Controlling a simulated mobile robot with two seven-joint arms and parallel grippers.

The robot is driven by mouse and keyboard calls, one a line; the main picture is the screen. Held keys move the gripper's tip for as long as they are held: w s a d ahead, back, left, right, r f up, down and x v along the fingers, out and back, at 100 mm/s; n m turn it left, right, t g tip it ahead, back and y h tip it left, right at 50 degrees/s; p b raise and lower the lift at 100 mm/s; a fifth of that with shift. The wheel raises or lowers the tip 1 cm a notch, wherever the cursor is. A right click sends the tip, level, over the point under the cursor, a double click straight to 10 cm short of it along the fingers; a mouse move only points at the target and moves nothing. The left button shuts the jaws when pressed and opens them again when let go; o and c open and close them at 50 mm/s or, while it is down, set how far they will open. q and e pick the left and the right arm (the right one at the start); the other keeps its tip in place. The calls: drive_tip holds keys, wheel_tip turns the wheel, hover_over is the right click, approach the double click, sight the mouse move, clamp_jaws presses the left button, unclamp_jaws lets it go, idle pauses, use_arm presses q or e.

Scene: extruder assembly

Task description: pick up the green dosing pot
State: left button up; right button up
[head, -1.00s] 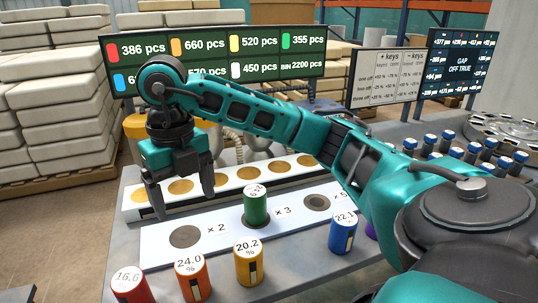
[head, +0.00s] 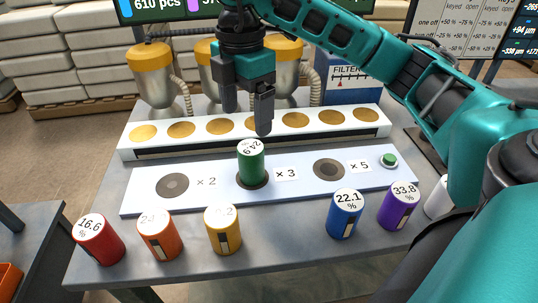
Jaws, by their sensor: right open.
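The green dosing pot (head: 251,163) stands upright on the middle round spot, marked x 3, of the white panel (head: 205,196). Its white top carries a printed number. My right gripper (head: 247,117) hangs above and just behind the pot, fingers pointing down. Its two fingers are apart with nothing between them, and it appears clear of the pot. My left gripper is not in view.
Red (head: 98,240), orange (head: 160,237), yellow (head: 222,230), blue (head: 343,214) and purple (head: 398,206) pots stand along the front of the table. A white rail (head: 165,143) with gold discs lies behind the panel. Hoppers (head: 154,77) stand further back.

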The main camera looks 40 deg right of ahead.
sight(253, 149)
drive_tip(key=shift+d+m, duration=0.5)
drive_tip(key=shift+s+f, duration=0.1)
drive_tip(key=shift+f, duration=0.3)
wheel_tip(253, 149, down, 6)
drive_tip(key=shift+f+b, duration=0.25)
drive_tip(key=shift+b, duration=0.25)
drive_tip(key=f, duration=0.3)
drive_tip(key=w+f, duration=0.1)
drive_tip(key=f, duration=0.1)
drive_tip(key=shift+d+f, duration=0.1)
drive_tip(key=shift+f, duration=0.2)
drive_tip(key=c, duration=1.2)
